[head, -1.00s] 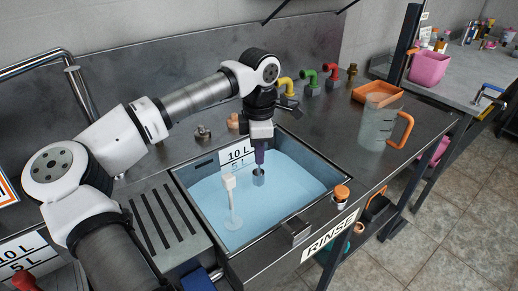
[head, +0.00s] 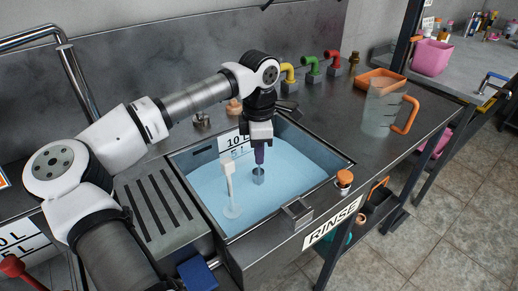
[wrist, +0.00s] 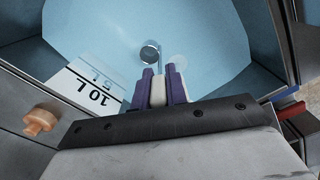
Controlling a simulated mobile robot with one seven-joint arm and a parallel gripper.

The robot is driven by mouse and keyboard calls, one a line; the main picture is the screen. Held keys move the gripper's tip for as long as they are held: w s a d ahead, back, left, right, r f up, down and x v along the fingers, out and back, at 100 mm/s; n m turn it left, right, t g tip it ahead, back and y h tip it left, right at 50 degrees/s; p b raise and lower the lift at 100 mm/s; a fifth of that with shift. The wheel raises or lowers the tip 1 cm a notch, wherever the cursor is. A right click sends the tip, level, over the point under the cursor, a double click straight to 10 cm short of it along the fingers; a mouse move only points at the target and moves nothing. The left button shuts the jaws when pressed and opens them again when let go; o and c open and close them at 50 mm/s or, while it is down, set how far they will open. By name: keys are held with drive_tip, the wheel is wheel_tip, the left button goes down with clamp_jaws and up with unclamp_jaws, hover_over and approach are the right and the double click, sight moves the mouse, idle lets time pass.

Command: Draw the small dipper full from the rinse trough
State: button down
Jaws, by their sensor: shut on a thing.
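The rinse trough (head: 313,170) is a rectangular metal basin with light-blue liquid, set in the bench above a RINSE label. My gripper (head: 259,152) points down over the trough and is shut on the handle of the small dipper (head: 258,175), a small grey metal cup. In the wrist view, my gripper's purple fingers (wrist: 159,88) close on a pale handle, and the dipper's round cup (wrist: 150,53) shows beyond them. The cup is at or close to the liquid surface; I cannot tell how deep it sits or whether it holds liquid.
A white upright float-like gauge (head: 230,190) stands in the trough left of the dipper. A 10 L / 5 L scale plate (head: 235,144) is on the back wall.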

sight(259, 177)
drive_tip(key=shift+f+b, duration=1.8)
drive_tip(key=shift+f, duration=0.8)
drive_tip(key=shift+r, duration=0.25)
